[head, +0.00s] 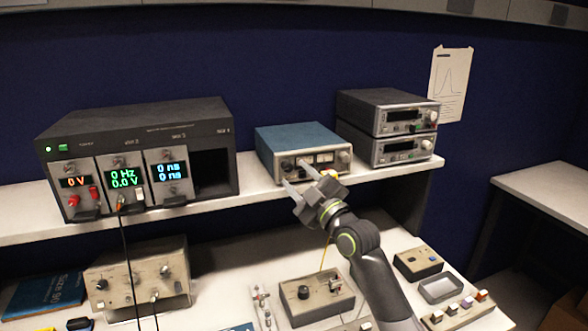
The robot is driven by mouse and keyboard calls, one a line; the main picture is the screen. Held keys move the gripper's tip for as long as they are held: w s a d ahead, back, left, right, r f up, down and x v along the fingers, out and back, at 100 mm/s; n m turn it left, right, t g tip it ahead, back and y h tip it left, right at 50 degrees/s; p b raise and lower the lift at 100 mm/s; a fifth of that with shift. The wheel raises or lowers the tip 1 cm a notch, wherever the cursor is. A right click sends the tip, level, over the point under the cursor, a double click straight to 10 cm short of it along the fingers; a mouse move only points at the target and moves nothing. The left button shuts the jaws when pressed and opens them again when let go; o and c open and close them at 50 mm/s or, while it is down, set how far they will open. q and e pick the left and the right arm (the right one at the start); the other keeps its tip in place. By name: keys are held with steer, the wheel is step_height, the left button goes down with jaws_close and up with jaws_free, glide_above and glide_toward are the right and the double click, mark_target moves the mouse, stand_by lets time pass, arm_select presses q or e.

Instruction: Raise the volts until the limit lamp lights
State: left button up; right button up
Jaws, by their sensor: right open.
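My right gripper (298,173) is open, its two fingers spread and pointing up-left at the front of a blue-topped instrument (296,134) on the shelf. I see nothing between the fingers. The arm and fingers hide part of that instrument's lower front; a knob (344,156) shows at its right. I cannot tell whether the fingers touch it. A black modular rack (140,115) stands at the left of the shelf. Its red display (75,182) reads 0 V and its green display (124,178) reads 0 Hz and 0.0 V. I cannot make out a lit limit lamp. My left gripper is out of view.
Two stacked grey instruments (388,125) stand at the shelf's right. Below, the bench holds a beige knobbed box (136,275), a smaller control box (316,297) and a grey tray (440,289).

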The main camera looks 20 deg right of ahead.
mark_target(288, 166)
steer(key=shift+x, duration=1.05)
steer(key=shift+c, duration=0.2)
jaws_close()
